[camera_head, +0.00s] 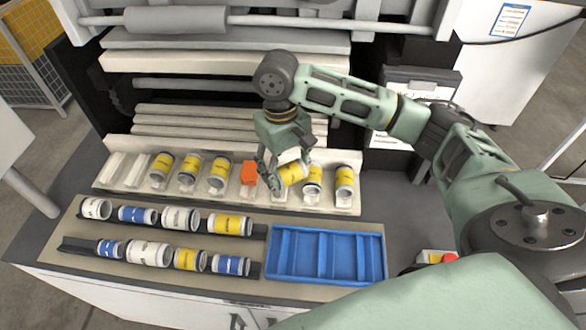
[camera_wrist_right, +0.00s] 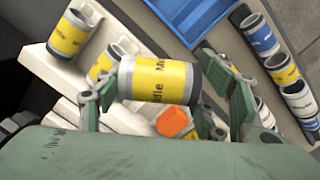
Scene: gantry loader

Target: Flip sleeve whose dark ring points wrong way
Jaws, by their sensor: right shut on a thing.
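My right gripper (camera_head: 276,172) is shut on a yellow sleeve (camera_head: 292,172), held tilted at the rack (camera_head: 130,183). In the right wrist view the gripper (camera_wrist_right: 172,98) has the held sleeve (camera_wrist_right: 155,80) lying crosswise, with its dark ring at the right end and a pale rim at the left. Two yellow sleeves (camera_head: 313,178) (camera_head: 344,181) stand in the rack right of it. Several more stand to the left, including one (camera_head: 219,171) before the orange block (camera_head: 249,173). Ring directions on the rack sleeves are hard to make out in the head view. My left gripper is out of view.
An empty blue compartment tray (camera_head: 327,282) lies in front of the rack. Two dark rails left of it hold white, blue and yellow sleeves, such as a white sleeve (camera_head: 148,254). Machine rollers (camera_head: 190,84) stand behind. The rack's left end has empty slots.

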